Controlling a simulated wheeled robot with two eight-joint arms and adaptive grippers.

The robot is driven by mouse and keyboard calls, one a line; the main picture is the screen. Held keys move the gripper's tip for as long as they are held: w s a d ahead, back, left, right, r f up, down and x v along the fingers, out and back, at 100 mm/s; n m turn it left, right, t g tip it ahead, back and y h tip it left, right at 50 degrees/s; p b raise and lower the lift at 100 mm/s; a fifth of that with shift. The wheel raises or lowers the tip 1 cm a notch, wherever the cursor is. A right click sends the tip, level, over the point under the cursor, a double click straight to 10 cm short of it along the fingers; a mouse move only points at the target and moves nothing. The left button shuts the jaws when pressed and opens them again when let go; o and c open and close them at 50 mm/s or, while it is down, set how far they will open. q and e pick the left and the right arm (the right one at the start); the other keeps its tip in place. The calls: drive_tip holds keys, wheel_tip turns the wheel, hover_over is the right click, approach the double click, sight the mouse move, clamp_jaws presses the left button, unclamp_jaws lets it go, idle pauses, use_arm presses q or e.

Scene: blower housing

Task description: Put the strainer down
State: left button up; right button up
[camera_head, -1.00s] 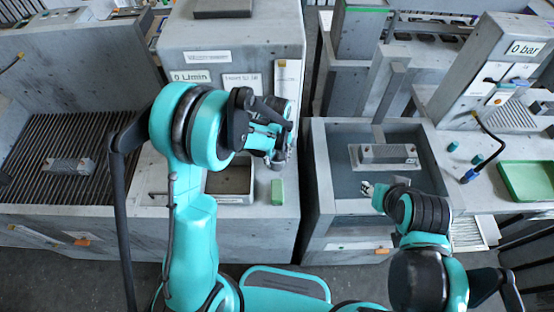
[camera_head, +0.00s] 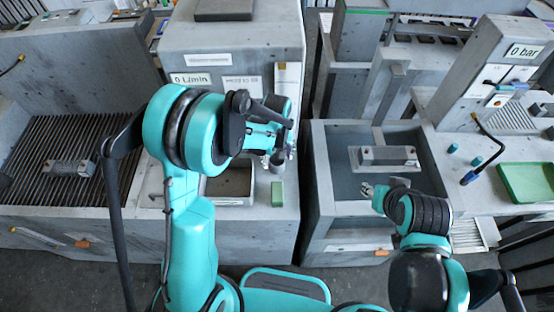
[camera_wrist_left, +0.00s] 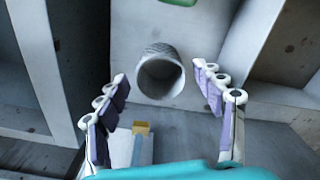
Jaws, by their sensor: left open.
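The strainer (camera_wrist_left: 160,76) is a short grey mesh-walled cup in the left wrist view. Its round mouth faces the camera, and it appears to stand on a grey surface. My left gripper (camera_wrist_left: 165,97) is open, with one finger on each side of the strainer and a visible gap to both. In the head view the strainer (camera_head: 277,163) is a small grey cylinder just below my left gripper (camera_head: 280,147), partly hidden by it. My right gripper (camera_head: 368,189) is small at the edge of the right basin; its finger opening is unclear.
A green block (camera_head: 277,193) lies on the ledge near the strainer. An open grey box (camera_head: 230,184) is to its left. A basin (camera_head: 345,152) with a grey block (camera_head: 387,157) is to the right. A green tray (camera_head: 528,182) lies far right.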

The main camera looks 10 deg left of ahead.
sight(276, 159)
use_arm(q)
wheel_tip(276, 159, up, 10)
drive_tip(key=p, duration=0.2)
drive_tip(key=s+a+r+m+t, duration=0.3)
drive_tip(key=s+r, duration=0.2)
drive_tip(key=s, duration=0.3)
drive_tip(key=s+a+r+m+t, duration=0.3)
drive_tip(key=s+a+r+t, duration=0.1)
drive_tip(key=s, duration=0.4)
drive_tip(key=shift+s+a+r+m, duration=0.2)
drive_tip(key=shift+r+m, duration=0.2)
drive_tip(key=shift+r, duration=0.3)
